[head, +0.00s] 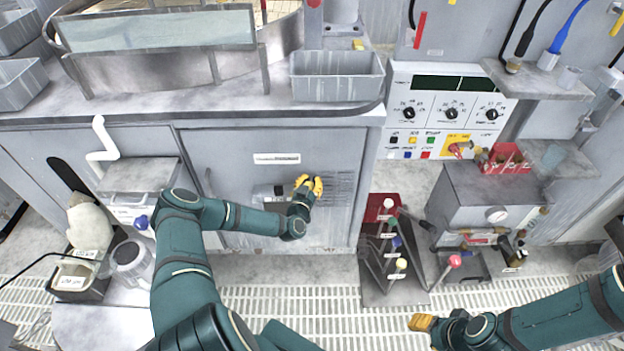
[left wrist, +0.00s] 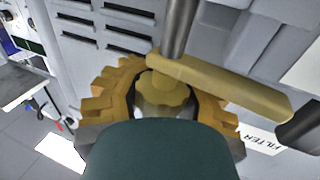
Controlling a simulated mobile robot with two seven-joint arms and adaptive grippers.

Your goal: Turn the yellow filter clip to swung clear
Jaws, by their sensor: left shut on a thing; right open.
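The yellow filter clip (left wrist: 235,90) shows in the left wrist view as a flat dull-yellow bar with a lobed knob (left wrist: 163,91) near its left end. The bar slants from the upper middle down to the right. My left gripper (left wrist: 165,84) is shut on the knob, with a yellow finger on either side of it. In the head view my left gripper (head: 308,186) is at the cabinet door, and I cannot make out the clip there. My right gripper (head: 423,323) is at the lower right, open, away from the clip.
The clip sits near vent slots (left wrist: 128,30) and a "FILTER" label (left wrist: 262,138). A dark rod crosses in front of the bar's upper end. A rack of coloured-handled tools (head: 392,250) stands right of the door, beside a grey machine (head: 480,205).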

